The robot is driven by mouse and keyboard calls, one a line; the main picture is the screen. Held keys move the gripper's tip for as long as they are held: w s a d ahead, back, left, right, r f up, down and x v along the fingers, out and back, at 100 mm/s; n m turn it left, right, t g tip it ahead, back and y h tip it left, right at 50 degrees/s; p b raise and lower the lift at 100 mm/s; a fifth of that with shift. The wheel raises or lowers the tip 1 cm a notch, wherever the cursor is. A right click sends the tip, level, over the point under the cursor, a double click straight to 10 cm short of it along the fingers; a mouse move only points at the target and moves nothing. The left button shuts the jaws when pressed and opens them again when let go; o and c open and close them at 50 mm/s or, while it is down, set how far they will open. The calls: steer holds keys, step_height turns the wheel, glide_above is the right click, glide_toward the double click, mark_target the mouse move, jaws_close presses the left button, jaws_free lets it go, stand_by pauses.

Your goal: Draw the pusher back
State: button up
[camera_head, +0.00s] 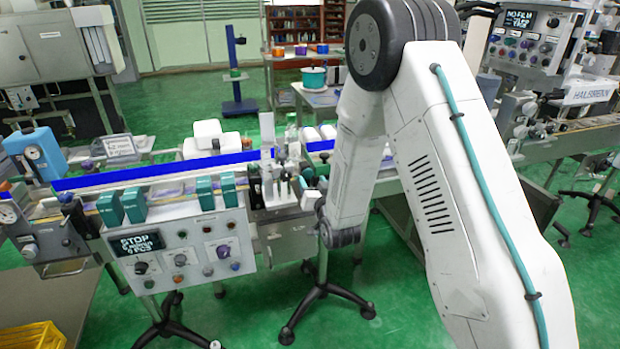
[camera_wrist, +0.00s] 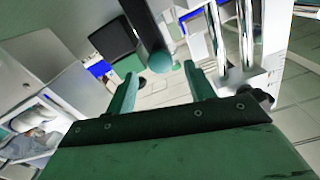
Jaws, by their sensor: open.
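In the wrist view, my gripper (camera_wrist: 160,70) has its two green fingers spread apart with nothing held between them. A dark rod with a rounded teal end (camera_wrist: 160,60) lies just beyond the gap between the fingertips. It looks like the pusher's knob, but I cannot be sure. I cannot tell whether the fingers touch it; they appear apart from it. In the head view, my arm reaches down to the right side of the sleeve applicator (camera_head: 283,190). The pusher cannot be made out clearly there.
Bright upright metal posts (camera_wrist: 246,35) stand close on the right in the wrist view. A dark box (camera_wrist: 117,38) is beyond the left finger. In the head view, a control panel (camera_head: 185,254) is left of the applicator, and a conveyor with a blue rail (camera_head: 130,177) runs behind it.

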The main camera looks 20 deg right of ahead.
mark_target(309, 175)
steer(key=shift+w, duration=1.65)
